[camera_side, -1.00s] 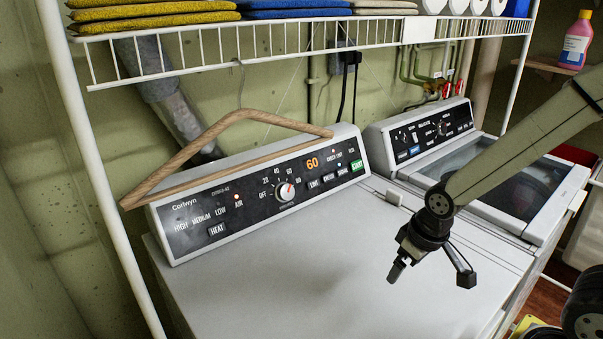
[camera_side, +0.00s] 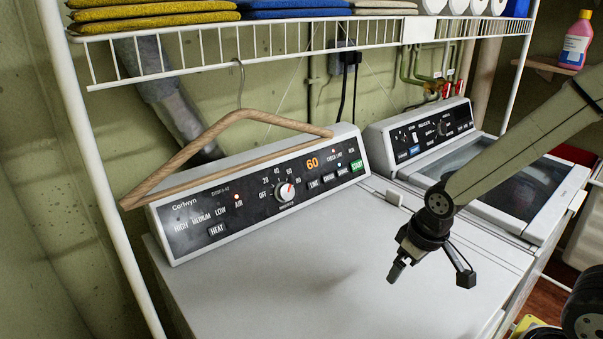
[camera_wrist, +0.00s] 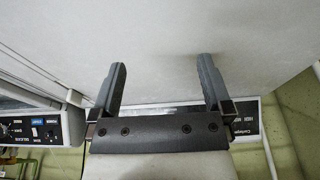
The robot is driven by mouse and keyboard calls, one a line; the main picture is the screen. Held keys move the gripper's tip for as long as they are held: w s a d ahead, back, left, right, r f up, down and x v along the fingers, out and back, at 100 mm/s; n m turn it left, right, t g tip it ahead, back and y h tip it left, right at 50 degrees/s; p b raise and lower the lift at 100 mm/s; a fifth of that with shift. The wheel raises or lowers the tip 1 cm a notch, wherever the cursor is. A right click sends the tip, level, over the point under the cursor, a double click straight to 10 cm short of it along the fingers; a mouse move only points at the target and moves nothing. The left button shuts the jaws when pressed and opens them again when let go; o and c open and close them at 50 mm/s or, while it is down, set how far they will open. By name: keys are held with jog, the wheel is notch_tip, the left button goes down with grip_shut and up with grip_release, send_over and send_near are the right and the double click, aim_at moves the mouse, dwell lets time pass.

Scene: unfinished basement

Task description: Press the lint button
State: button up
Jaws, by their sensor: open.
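The lint button (camera_side: 314,183) is a small dark button on the black dryer panel (camera_side: 260,195), in the lower right row left of the green START button (camera_side: 357,166). My gripper (camera_side: 432,275) hangs above the right part of the white dryer top, apart from the panel and to its right in the side view. It is open and empty. In the wrist view the two fingers (camera_wrist: 161,68) are spread over the white top. There the panel shows only in part, behind the gripper, and I cannot make out the lint button.
A wooden hanger (camera_side: 240,118) hangs in front of the panel's upper left edge. The timer knob (camera_side: 286,192) stands left of the button row. A washer (camera_side: 500,185) is at right. A wire shelf (camera_side: 300,45) runs above. The dryer top (camera_side: 290,265) is clear.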

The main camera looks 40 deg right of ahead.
grip_shut()
dwell(1.8)
